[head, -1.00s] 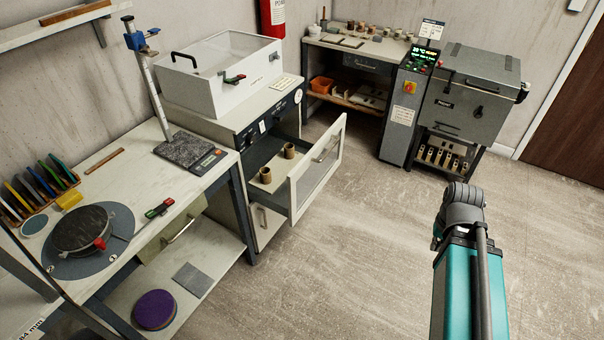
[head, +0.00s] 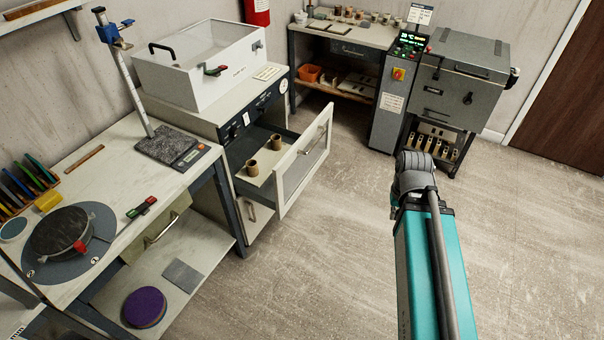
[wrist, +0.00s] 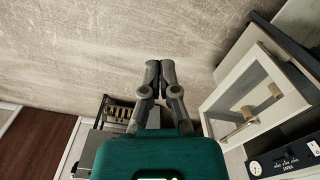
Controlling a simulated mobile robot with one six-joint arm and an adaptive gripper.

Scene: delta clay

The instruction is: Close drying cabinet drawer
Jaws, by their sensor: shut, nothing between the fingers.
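The drying cabinet (head: 215,105) stands left of centre in the head view, under a clear-lidded white box. Its drawer (head: 302,168) is pulled well out, with a pale framed, window-like front and a bar handle (head: 315,140). Two small brown clay cylinders (head: 264,155) stand inside. In the wrist view the drawer front (wrist: 255,85) is at the right, tilted, with its handle (wrist: 236,131) showing. My gripper (wrist: 160,64) is shut and empty, apart from the drawer, over the floor in that view. In the head view my arm stands right of the drawer; its fingers are hidden.
A workbench (head: 110,165) with a banding wheel and scale is at the left. A grey kiln (head: 462,85) with its control post (head: 395,95) stands at the back right. The floor (head: 330,250) between drawer and arm is clear.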

